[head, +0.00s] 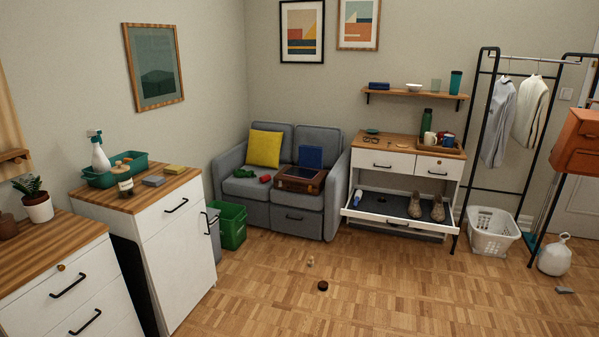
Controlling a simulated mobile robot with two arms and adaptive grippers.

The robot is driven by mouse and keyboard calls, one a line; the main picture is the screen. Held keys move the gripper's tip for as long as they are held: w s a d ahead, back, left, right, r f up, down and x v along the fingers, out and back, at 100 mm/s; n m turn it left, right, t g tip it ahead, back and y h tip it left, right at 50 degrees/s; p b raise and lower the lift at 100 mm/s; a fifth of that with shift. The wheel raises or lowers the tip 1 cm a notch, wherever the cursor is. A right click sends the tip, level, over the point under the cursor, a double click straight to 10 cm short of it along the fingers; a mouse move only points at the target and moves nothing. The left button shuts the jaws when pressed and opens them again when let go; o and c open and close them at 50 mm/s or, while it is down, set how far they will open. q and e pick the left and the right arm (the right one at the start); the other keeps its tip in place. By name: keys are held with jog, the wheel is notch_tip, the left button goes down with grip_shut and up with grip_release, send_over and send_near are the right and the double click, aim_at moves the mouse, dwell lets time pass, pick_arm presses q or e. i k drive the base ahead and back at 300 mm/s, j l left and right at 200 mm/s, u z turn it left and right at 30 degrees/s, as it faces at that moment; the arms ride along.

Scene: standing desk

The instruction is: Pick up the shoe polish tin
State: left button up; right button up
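A small dark round object with a brownish top (322,286) lies on the parquet floor in the lower middle of the head view. It looks like a tin, but no label can be read. Another small dark flat item (392,223) lies at the front of the pulled-out shoe drawer (372,217), too small to tell what it is. A small green round item (373,131) sits on the dresser top. I cannot tell for sure which of these is the shoe polish tin. Neither of my grippers shows in the head view.
A small pale object (310,262) lies on the floor behind the dark round one. White cabinets (160,235) stand at left, a green bin (232,226) beside the grey sofa (290,215). A laundry basket (492,232) and white jug (554,258) stand at right. The middle floor is mostly clear.

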aim_at(323, 286)
jog(key=i, duration=0.9)
jog(key=i+z, duration=0.1)
jog(key=i, duration=0.75)
jog(key=i+j, duration=0.15)
jog(key=i, duration=0.75)
jog(key=i+j+z, duration=0.1)
jog(key=i, duration=0.8)
